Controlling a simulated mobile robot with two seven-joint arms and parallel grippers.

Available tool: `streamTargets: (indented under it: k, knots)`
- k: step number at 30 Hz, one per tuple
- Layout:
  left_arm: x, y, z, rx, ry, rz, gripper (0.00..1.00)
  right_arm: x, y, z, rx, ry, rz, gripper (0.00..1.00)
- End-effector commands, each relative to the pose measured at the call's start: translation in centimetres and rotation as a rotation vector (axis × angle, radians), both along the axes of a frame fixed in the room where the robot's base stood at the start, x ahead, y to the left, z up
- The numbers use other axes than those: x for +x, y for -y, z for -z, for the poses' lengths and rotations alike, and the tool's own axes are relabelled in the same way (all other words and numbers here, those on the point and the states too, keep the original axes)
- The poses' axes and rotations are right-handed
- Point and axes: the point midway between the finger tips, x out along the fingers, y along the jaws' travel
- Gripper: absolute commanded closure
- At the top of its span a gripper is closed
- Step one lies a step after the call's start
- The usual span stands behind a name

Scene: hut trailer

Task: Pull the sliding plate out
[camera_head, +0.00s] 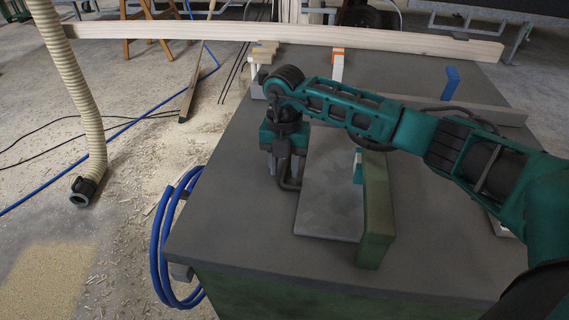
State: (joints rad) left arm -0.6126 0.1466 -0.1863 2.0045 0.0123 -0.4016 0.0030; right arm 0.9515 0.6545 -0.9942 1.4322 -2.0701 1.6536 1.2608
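The sliding plate (328,212) is a flat grey sheet lying on the dark worktop, left of an upright green block (376,215). A dark bent handle (291,185) shows at the plate's left edge. My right gripper (283,168) points down at this handle, with its fingers close to it or around it. Whether the fingers are shut on the handle cannot be told at this size. My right arm crosses above the plate and hides its far part. My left gripper is not in view.
The dark worktop (240,225) is bare left of and in front of the plate. A wooden beam (400,42) runs along its far side. Blue hose coils (160,250) hang at its left edge. A ribbed duct (80,95) hangs at the left.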

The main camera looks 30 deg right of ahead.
Motion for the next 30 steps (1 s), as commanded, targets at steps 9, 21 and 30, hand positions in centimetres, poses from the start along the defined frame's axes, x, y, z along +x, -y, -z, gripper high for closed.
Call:
streamTargets:
  k: [9,21,30]
  knots:
    - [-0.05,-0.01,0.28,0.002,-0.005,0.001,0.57,0.00,-0.01,-0.03,0.001,-0.001,0.000,0.92]
    - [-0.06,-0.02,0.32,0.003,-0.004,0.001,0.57,0.01,-0.01,-0.05,0.001,0.000,0.002,1.00]
    - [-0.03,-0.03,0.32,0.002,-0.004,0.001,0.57,0.15,-0.22,-0.05,0.002,0.000,0.003,1.00]
